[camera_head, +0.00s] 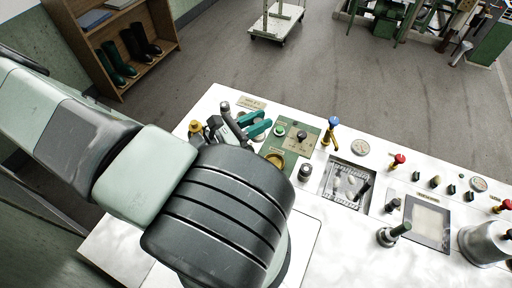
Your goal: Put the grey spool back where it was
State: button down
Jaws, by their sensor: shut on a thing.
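My gripper (256,124) shows past my dark ribbed wrist, over the back left part of the white console (335,240). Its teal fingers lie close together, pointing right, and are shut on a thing. The grip is small and partly hidden, so I cannot make out the grey spool's outline between the fingers. A small grey upright piece (225,107) shows just behind the gripper; I cannot tell what it is. My wrist hides part of the console's left side.
A green panel (298,140) with a green button is right of the gripper. A boot shelf (110,45) is behind left.

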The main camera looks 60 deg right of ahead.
jog(key=shift+w+a+f+n+t+h, duration=0.1)
jog(key=shift+w+f+n+t+h, duration=0.45)
jog(key=shift+f, duration=1.1)
jog(key=shift+w+a+f+n+t+y, duration=0.1)
jog(key=shift+w+f+t, duration=0.2)
jog(key=shift+w+f, duration=1)
jog(key=shift+w+a+f+n+t+h, duration=0.1)
jog(key=shift+w+f+n+t+h, duration=0.25)
jog(key=shift+f, duration=1.7)
jog(key=shift+s, duration=0.1)
jog(key=shift+f, duration=0.2)
jog(key=c, duration=0.9)
grip_release()
